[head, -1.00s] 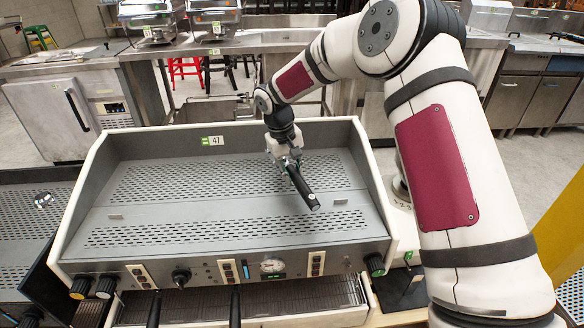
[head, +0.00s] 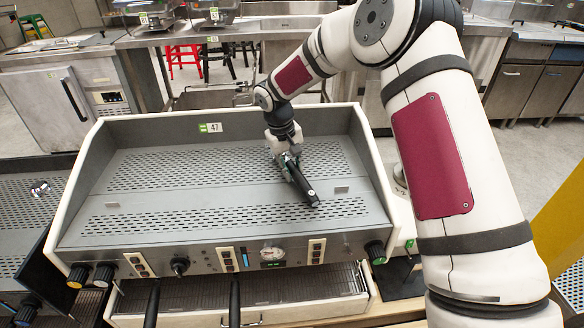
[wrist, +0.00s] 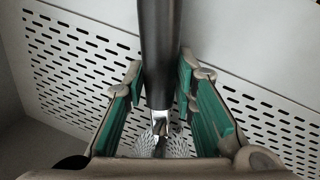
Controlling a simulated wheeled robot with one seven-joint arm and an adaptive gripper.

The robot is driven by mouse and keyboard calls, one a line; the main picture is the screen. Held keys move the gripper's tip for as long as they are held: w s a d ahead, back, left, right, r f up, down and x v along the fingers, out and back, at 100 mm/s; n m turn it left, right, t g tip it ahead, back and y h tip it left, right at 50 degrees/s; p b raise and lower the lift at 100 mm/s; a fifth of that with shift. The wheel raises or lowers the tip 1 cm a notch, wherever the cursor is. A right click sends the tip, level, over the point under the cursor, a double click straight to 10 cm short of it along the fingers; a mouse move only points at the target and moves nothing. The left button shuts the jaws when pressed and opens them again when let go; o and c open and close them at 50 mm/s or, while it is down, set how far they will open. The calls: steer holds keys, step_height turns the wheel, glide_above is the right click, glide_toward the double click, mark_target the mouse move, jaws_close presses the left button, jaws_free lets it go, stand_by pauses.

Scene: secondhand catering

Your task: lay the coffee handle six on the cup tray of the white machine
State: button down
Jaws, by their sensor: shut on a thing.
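My gripper (head: 287,158) is shut on the black coffee handle (head: 303,187), over the right half of the cup tray (head: 190,195). The tray is the grey perforated top of the white machine (head: 84,190), with raised walls behind and at the sides. The handle slopes down toward the front right, its end close over the tray; I cannot tell if it touches. In the wrist view the handle (wrist: 158,45) runs between the green finger pads of my gripper (wrist: 160,75), with a metal part near the palm. No number is readable on the handle.
The tray (wrist: 75,45) is bare around the handle, apart from small raised tabs (head: 342,189). A tag marked 47 (head: 210,127) is on the back wall. Knobs and a gauge (head: 272,254) line the front. Another machine (head: 30,190) stands at left.

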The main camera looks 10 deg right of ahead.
steer(key=shift+r, duration=0.1)
steer(key=c, duration=1.2)
jaws_free()
steer(key=shift+c, duration=0.2)
step_height(320, 180, up, 12)
steer(key=a, duration=0.2)
steer(key=s+d+r+p, duration=0.35)
steer(key=s+r, duration=0.55)
steer(key=r, duration=0.3)
steer(key=s+d+r+m+t+p, duration=0.1)
steer(key=s+d+r, duration=0.1)
steer(key=s+r, duration=0.3)
steer(key=s+d+r+t+p, duration=0.1)
steer(key=s+d+r, duration=0.2)
steer(key=s, duration=0.5)
steer(key=s+d+r+m+y+p, duration=0.1)
steer(key=s+p, duration=0.1)
steer(key=s, duration=0.9)
steer(key=s+d+r+m+t+y+p, duration=0.1)
steer(key=s+d+p, duration=0.1)
steer(key=s, duration=0.9)
steer(key=shift+s+d+t+p, duration=0.3)
steer(key=shift+s+p, duration=0.1)
steer(key=shift+p, duration=0.3)
